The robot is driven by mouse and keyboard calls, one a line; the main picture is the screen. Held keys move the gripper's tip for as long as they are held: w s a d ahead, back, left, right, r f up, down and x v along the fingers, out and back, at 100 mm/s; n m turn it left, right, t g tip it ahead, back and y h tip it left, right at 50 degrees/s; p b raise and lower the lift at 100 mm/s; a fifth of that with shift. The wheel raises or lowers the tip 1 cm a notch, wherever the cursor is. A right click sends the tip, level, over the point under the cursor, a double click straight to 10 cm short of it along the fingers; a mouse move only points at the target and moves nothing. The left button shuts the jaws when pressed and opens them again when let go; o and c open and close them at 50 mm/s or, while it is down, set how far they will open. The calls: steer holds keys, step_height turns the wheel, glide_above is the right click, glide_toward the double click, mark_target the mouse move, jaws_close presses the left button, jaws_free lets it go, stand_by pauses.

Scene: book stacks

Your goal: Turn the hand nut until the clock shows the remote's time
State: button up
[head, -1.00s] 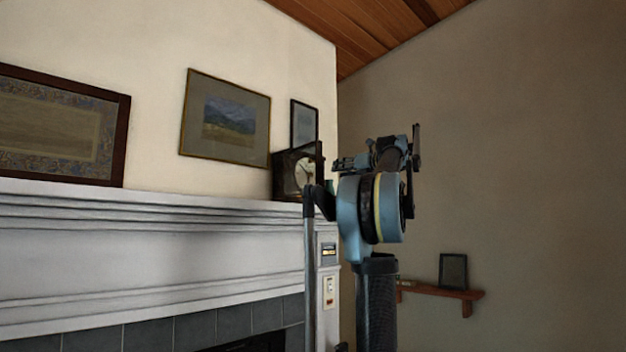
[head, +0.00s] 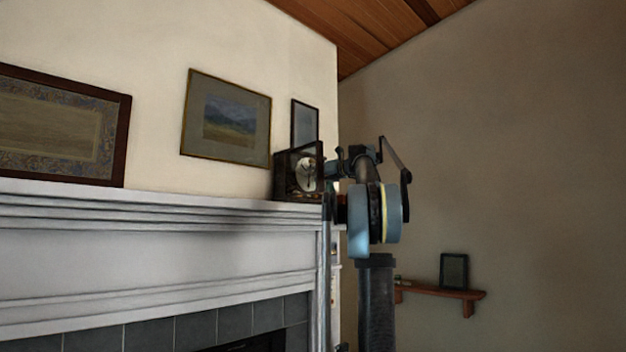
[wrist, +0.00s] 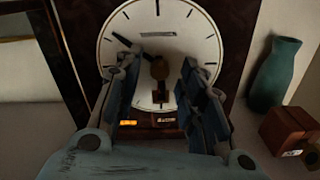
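The clock (head: 300,174) stands on the right end of the mantel, its dark-framed glass door apparently swung open. In the wrist view its white dial (wrist: 190,30) fills the upper middle. One black hand (wrist: 122,41) points to the upper left; a dark hand shape (wrist: 163,90) points down. The brass hand nut (wrist: 159,67) sits at the dial's centre. My gripper (wrist: 160,70) is open, its fingers on either side of the nut with gaps; contact is not visible. It also shows beside the clock in the head view (head: 331,168). A small wall panel, possibly the remote (head: 335,249), is mostly hidden; its reading is illegible.
The dark door frame (wrist: 68,60) is close left of my fingers. A teal vase (wrist: 277,75) and a brown wooden box (wrist: 289,129) stand to the right. The white mantel (head: 150,203) runs below the clock. A small shelf (head: 440,292) is on the right wall.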

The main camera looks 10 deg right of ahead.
steer(key=shift+w+a, duration=0.2)
jaws_close()
stand_by(0.3)
steer(key=shift+n, duration=0.3)
